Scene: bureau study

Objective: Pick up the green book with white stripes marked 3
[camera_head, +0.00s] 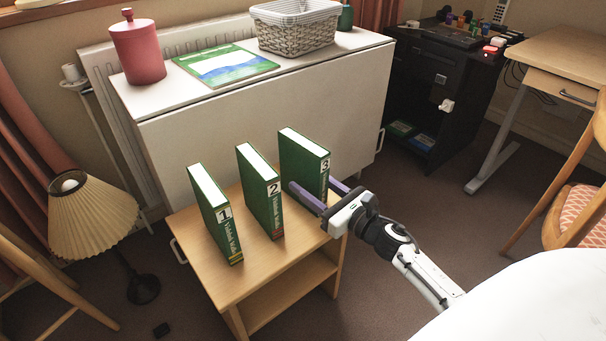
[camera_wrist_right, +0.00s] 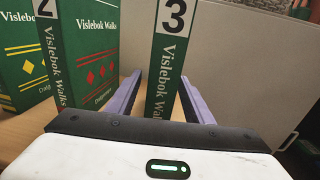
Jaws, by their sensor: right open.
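The green book marked 3 (camera_head: 303,163) stands upright at the right end of a row on a small wooden table (camera_head: 259,260). Its spine with the white 3 label shows in the right wrist view (camera_wrist_right: 170,60). My right gripper (camera_head: 322,191) is open at this book, with its purple fingers on either side of the spine. In the right wrist view the spine lies between the two fingers (camera_wrist_right: 158,98). Whether the fingers touch the covers I cannot tell. My left gripper is not in view.
Green books marked 2 (camera_head: 262,192) and 1 (camera_head: 216,214) stand upright to the left. Behind is a white cabinet (camera_head: 250,130) bearing a red canister (camera_head: 137,50), a flat green book (camera_head: 226,65) and a basket (camera_head: 296,27). A lamp (camera_head: 92,212) stands at left.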

